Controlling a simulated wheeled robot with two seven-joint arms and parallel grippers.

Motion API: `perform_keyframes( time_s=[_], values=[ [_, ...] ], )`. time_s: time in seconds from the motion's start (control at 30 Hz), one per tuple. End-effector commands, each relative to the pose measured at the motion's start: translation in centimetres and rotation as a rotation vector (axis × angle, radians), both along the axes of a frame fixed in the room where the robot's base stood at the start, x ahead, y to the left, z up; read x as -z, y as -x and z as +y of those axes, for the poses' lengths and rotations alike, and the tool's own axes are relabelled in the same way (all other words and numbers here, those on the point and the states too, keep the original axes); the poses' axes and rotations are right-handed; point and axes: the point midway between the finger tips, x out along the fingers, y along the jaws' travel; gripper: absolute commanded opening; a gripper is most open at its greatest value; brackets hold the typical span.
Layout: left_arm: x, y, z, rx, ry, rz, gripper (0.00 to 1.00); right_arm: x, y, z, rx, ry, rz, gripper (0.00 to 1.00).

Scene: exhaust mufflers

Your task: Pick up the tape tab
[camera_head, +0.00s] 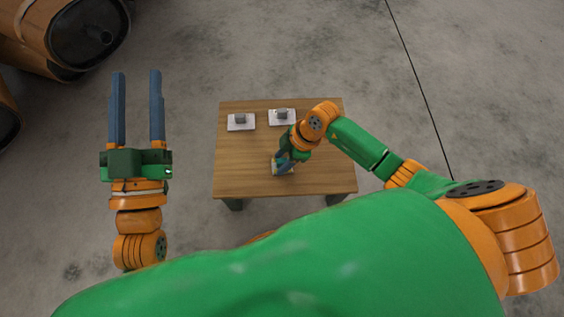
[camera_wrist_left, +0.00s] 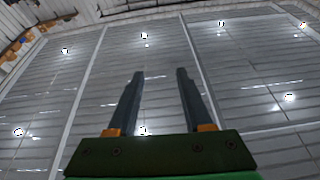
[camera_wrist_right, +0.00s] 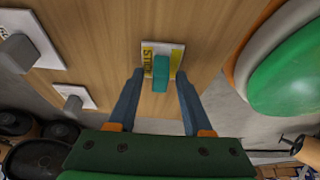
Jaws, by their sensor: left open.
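A teal tab (camera_wrist_right: 161,72) stands on a white and yellow card (camera_wrist_right: 176,53) with dark lettering, which lies on the wooden table. In the right wrist view the tab is just between the fingertips of my right gripper (camera_wrist_right: 160,78), with a gap on both sides. My right gripper is open and points down at the table. In the head view my right gripper (camera_head: 280,163) hides most of the card and tab. My left gripper (camera_head: 136,73) is open and empty, off to the left of the table and pointing up; its fingers show in the left wrist view (camera_wrist_left: 160,75).
The wooden table (camera_head: 240,175) carries two more white cards with grey blocks, a left one (camera_head: 240,122) and a right one (camera_head: 282,117), along its far side. Large mufflers (camera_head: 75,35) lie on the floor at the upper left. The table's front left part is clear.

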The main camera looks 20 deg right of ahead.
Motion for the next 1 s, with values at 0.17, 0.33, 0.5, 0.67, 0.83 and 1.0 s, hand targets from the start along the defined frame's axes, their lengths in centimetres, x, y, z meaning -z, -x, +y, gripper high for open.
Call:
perform_keyframes(
  time_s=[0.17,0.33,0.5,0.67,0.83,1.0],
  values=[
    [0.0,0.0,0.0,0.000,0.000,0.001,0.51,0.0,0.0,0.0,0.000,0.000,0.000,0.00],
    [0.1,0.0,0.0,0.000,0.000,0.002,0.51,0.0,0.0,0.0,0.000,0.000,0.000,0.00],
    [0.1,-0.1,0.0,-0.002,-0.003,0.008,0.51,0.0,0.0,0.0,0.000,0.000,0.000,0.00],
    [1.5,-0.6,0.2,-0.009,-0.021,0.087,0.51,-0.5,0.0,0.0,-0.001,0.000,0.000,0.00],
    [6.0,-1.2,0.7,-0.029,-0.076,0.335,0.51,-1.9,0.0,0.0,-0.001,0.000,0.000,0.00],
    [13.3,0.4,2.0,-0.057,-0.156,0.725,0.51,-3.7,0.2,-0.2,0.000,0.001,0.000,0.00]
  ],
)
